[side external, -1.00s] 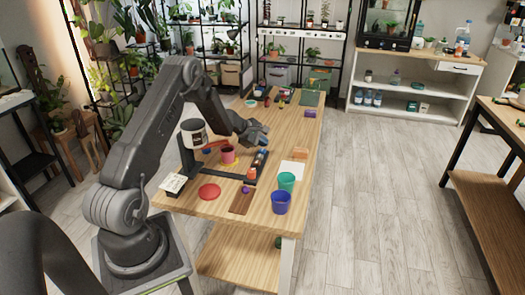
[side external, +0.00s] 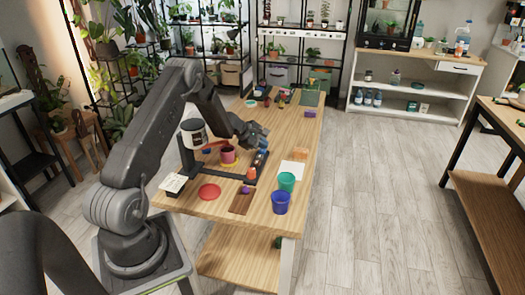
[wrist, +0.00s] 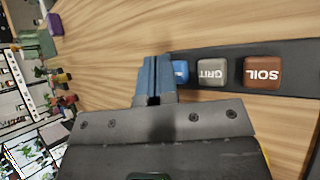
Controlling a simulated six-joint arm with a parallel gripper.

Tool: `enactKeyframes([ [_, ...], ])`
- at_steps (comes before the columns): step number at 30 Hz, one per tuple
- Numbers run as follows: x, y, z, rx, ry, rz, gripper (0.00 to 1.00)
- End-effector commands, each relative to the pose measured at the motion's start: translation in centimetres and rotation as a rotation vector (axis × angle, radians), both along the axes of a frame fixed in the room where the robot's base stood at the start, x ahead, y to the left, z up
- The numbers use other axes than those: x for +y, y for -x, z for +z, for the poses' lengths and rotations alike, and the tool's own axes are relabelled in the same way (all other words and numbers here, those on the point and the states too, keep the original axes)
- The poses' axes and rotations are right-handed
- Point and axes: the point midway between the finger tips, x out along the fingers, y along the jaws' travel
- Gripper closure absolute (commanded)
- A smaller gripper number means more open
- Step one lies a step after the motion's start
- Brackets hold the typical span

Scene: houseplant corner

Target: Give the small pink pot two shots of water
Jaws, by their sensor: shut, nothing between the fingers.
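The small pink pot (side external: 228,155) stands on the wooden table, beside and below an orange spout (side external: 214,145) at the white dispenser (side external: 193,134). A dark strip holds a row of buttons. In the wrist view it shows a blue button (wrist: 181,72), a grey GRIT button (wrist: 212,72) and a brown SOIL button (wrist: 262,70). My gripper (side external: 263,138) is shut and empty over the row's far end. In the wrist view its fingertips (wrist: 154,64) are beside the blue button and hide part of it and its label. I cannot tell whether they touch it.
A green pot (side external: 287,181) and a blue pot (side external: 281,203) stand at the table's near right. A red disc (side external: 209,191), a brown tray (side external: 239,206) and a white sheet (side external: 293,168) lie nearby. Small items and a green box (side external: 311,97) are at the far end.

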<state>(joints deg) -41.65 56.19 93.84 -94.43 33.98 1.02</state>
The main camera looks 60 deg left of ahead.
Motion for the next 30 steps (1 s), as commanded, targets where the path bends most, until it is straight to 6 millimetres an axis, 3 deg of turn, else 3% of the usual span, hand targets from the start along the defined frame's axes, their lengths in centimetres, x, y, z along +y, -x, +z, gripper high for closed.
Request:
enactKeyframes([
  [30, -0.02, 0.02, -0.97, 0.001, 0.000, -0.001, 1.00],
])
